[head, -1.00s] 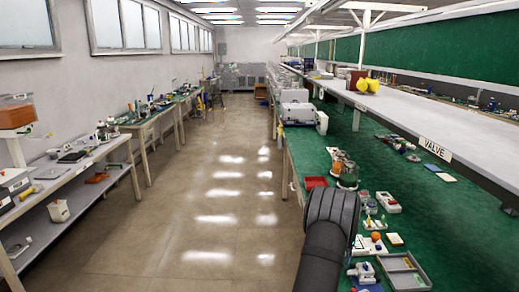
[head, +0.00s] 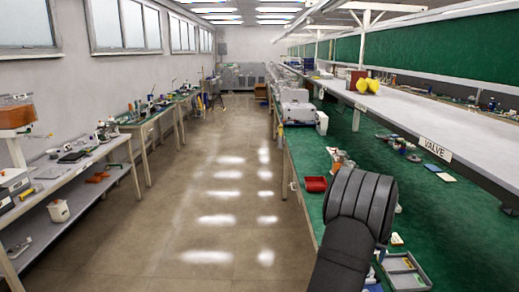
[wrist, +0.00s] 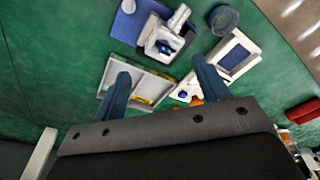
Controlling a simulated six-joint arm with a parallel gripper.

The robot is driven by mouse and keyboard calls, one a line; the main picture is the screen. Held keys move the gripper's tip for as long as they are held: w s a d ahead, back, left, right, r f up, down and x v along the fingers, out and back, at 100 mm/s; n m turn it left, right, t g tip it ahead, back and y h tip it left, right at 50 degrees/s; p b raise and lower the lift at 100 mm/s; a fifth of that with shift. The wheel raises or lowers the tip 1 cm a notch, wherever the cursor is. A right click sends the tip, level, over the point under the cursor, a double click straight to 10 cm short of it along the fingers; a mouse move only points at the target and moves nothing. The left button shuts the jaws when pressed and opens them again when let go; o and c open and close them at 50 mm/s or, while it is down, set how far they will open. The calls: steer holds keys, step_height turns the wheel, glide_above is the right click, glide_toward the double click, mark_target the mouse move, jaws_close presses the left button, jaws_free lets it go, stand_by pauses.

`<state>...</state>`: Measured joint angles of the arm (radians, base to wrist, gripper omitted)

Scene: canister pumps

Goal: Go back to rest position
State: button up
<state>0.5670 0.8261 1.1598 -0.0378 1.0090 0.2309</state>
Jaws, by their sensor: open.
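My gripper (wrist: 160,90) shows in the wrist view with its two blue fingers spread apart and nothing between them. It is above the green bench, over a grey tray (wrist: 140,82) and a white box with a blue inset (wrist: 238,58). In the head view my dark arm covers the near part of the bench, and the gripper's fingers are hidden there.
The green bench (head: 440,225) holds a red tray (head: 316,184) and a grey compartment tray (head: 405,272). A white-and-blue device (wrist: 165,38) stands beside the tray in the wrist view. A shelf marked VALVE (head: 470,137) runs along the right. The floor aisle is clear.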

steer(key=s+d+r, duration=0.5)
steer(key=s+d, duration=0.2)
steer(key=s, duration=0.2)
steer(key=w+a+f, duration=0.2)
steer(key=w, duration=0.1)
steer(key=w+a+f, duration=0.2)
steer(key=w, duration=0.2)
steer(key=w+a+f, duration=0.2)
steer(key=w, duration=0.1)
steer(key=shift+w+f, duration=0.35)
steer(key=shift+w, duration=0.05)
step_height(320, 180, down, 3)
steer(key=shift+f, duration=0.5)
